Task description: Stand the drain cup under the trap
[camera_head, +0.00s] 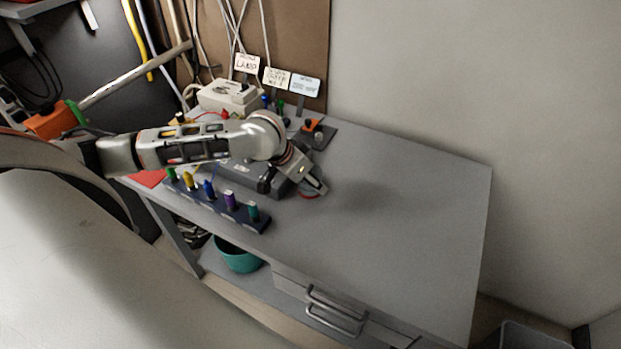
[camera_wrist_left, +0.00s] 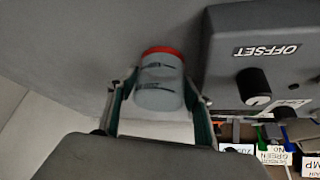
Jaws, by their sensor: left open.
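The drain cup (camera_wrist_left: 160,92) is a pale grey, see-through cup with dark marks and a red band at one end. In the left wrist view it lies between the two fingers of my left gripper (camera_wrist_left: 158,112), which is open around it. In the head view my left gripper (camera_head: 318,188) is low over the grey table, beside the dark instrument box. Only the cup's red edge (camera_head: 309,196) shows there; the rest is hidden by the gripper. I cannot tell for sure which part is the trap. My right gripper is not in view.
The box with an OFFSET knob (camera_wrist_left: 254,85) stands close beside the gripper. A rack of coloured vials (camera_head: 230,203) is at the front left. An orange-topped fixture (camera_head: 314,126) and a white device (camera_head: 228,97) stand behind. The table's right side (camera_head: 420,220) is clear.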

